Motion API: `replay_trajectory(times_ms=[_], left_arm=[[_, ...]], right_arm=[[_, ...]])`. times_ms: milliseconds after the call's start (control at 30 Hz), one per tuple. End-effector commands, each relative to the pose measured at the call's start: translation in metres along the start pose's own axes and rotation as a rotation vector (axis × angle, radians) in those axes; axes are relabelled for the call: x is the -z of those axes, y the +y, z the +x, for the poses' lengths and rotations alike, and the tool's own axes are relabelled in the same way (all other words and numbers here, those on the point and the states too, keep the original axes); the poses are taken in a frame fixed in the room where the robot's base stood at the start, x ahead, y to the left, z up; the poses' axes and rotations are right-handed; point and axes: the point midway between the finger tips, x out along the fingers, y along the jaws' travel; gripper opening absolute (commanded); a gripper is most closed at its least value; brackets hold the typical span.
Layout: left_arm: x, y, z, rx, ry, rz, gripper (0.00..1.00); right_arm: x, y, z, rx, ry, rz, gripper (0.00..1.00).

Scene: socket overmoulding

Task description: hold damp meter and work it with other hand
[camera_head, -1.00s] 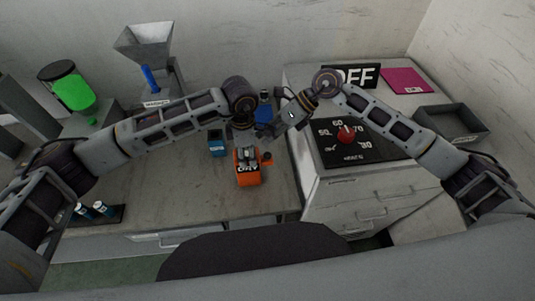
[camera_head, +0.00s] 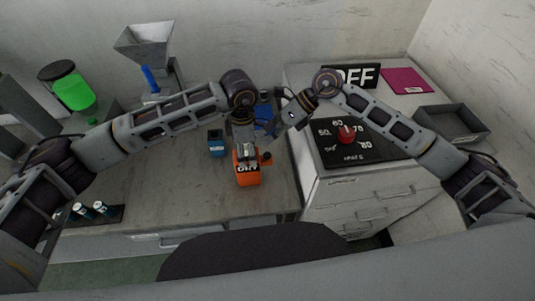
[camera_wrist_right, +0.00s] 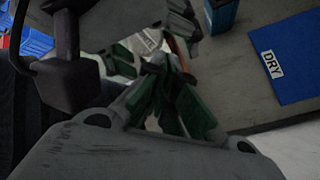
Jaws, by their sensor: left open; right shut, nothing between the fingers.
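An orange box-shaped device with a white-lettered label (camera_head: 248,175) stands on the bench in the head view; I take it for the damp meter. A small dark knob shows at its right side. My left gripper (camera_head: 246,150) is open, pointing down at the device's top; I cannot tell whether it touches. My right gripper (camera_head: 272,130) is shut and empty, just above and to the right of the device. In the right wrist view, its green-padded fingers (camera_wrist_right: 172,100) are close together, near the left gripper's green-padded fingers (camera_wrist_right: 122,58).
A teal box (camera_head: 216,143) stands left of the device. A blue thing (camera_head: 265,118) lies behind the grippers. The right wrist view shows a blue panel marked DRY (camera_wrist_right: 287,75). A red dial (camera_head: 346,134) sits on a black plate at right.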

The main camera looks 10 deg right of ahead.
Motion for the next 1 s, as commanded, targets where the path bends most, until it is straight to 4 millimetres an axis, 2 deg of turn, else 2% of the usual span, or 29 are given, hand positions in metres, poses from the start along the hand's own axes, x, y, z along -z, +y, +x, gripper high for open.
replay_trajectory(times_ms=[600, 800, 1000], left_arm=[[0.000, 0.000, -0.086, -0.001, 0.000, 0.001, 0.78], [0.000, 0.000, -0.100, 0.001, 0.001, 0.001, 0.78], [0.000, 0.000, -0.103, 0.001, 0.000, 0.001, 0.78]], right_arm=[[0.000, 0.000, 0.000, 0.000, 0.000, 0.000, 0.00], [0.000, 0.000, 0.000, 0.000, 0.000, 0.000, 0.00], [0.000, 0.000, 0.000, 0.000, 0.000, 0.000, 0.00]])
